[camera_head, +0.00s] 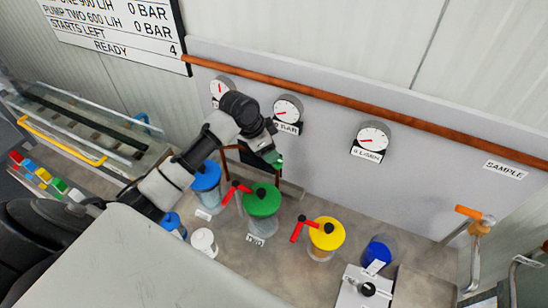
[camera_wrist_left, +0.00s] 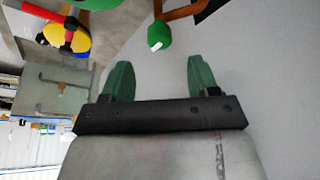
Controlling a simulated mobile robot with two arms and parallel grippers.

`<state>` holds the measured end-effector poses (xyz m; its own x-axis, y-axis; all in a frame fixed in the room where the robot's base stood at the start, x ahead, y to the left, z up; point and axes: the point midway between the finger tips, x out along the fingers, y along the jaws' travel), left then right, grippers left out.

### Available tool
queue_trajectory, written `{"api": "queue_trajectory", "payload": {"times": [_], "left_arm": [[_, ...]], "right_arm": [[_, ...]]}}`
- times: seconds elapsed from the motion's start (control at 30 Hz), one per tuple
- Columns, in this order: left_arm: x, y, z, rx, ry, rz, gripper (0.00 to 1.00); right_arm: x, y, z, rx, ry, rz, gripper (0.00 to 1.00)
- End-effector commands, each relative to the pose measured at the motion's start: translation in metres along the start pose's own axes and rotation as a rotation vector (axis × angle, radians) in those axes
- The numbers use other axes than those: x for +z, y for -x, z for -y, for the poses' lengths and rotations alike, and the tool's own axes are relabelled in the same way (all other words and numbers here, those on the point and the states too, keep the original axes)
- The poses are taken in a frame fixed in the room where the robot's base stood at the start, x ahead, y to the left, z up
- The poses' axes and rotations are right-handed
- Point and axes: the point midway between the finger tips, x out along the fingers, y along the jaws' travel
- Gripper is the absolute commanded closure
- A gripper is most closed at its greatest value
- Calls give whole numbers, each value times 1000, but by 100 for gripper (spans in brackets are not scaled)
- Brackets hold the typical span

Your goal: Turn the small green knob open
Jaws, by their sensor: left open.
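The small green knob (camera_wrist_left: 159,36) shows in the left wrist view with a white mark on its lower edge. It sits near a brown pipe, just beyond and between my fingertips. A gap shows between it and both fingers. My left gripper (camera_wrist_left: 158,64) is open, with its two green fingers spread and nothing between them. In the head view my left gripper (camera_head: 272,155) is at the wall below the gauges, behind the large green-lidded vessel (camera_head: 262,201). There I cannot clearly separate knob from green fingertips. My right gripper is in neither view.
A blue-lidded vessel (camera_head: 206,177) stands close under my left arm. A yellow-lidded vessel (camera_head: 326,234) with a red handle (camera_head: 298,228) stands to the right. Gauges (camera_head: 287,108) and a brown rail (camera_head: 360,106) are on the wall above. A white cup (camera_head: 203,242) stands in front.

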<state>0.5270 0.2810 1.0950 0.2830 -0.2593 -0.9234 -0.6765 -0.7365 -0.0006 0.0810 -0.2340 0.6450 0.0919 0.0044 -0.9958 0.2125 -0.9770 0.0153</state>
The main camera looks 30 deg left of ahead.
Motion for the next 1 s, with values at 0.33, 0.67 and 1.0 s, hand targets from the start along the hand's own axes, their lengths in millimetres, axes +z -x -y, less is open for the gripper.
{"api": "queue_trajectory", "payload": {"times": [0.33,0.67,1.0], "left_arm": [[0,40,0,-1,0,1,40],[0,42,0,-1,0,1,40],[0,42,0,0,0,1,40]], "right_arm": [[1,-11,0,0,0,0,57],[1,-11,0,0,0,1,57],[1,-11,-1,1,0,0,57]]}}
